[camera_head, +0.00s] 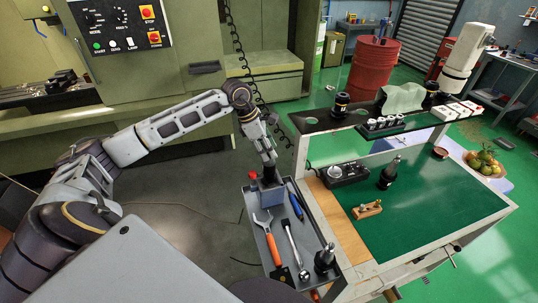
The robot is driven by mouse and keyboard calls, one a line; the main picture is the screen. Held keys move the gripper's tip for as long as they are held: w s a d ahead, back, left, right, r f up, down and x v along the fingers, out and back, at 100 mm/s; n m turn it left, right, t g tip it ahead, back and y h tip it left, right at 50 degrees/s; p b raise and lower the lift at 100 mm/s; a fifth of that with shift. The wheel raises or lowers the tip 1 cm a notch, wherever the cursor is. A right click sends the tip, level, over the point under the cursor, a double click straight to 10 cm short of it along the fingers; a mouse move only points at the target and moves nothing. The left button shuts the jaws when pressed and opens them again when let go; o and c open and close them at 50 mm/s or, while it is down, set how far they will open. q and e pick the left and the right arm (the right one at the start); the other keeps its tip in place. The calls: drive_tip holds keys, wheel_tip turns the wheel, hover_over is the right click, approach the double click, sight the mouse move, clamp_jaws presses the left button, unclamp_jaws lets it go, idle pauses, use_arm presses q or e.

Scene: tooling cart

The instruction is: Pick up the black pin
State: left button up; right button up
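My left gripper (268,162) points down at the back end of the grey tool tray (284,232), above a blue-grey block (271,196). A dark piece shows between the fingertips and the block; I cannot tell whether it is the black pin or part of the gripper, or whether the fingers are closed on it. A black tapered piece with a metallic tip (388,173) stands upright on the green table top. A similar dark piece (325,259) stands at the front right of the tray. My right gripper is not in view.
The tray also holds an orange-handled wrench (268,237), a ratchet (296,250) and blue-handled pliers (295,201). The green table (430,205) bears a black fixture (347,172) and a wooden block (367,210). A raised black shelf (340,118) spans its back. The table's right part is largely clear.

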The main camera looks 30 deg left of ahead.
use_arm(q)
clamp_jaws()
drive_tip(key=shift+r, duration=0.2)
wheel_tip(320, 180, up, 7)
drive_tip(key=shift+r+b, duration=0.2)
drive_tip(key=shift+b, duration=0.7)
drive_tip(key=shift+r, duration=1.1)
drive_tip(key=shift+f+b, duration=0.1)
drive_tip(key=shift+b, duration=0.2)
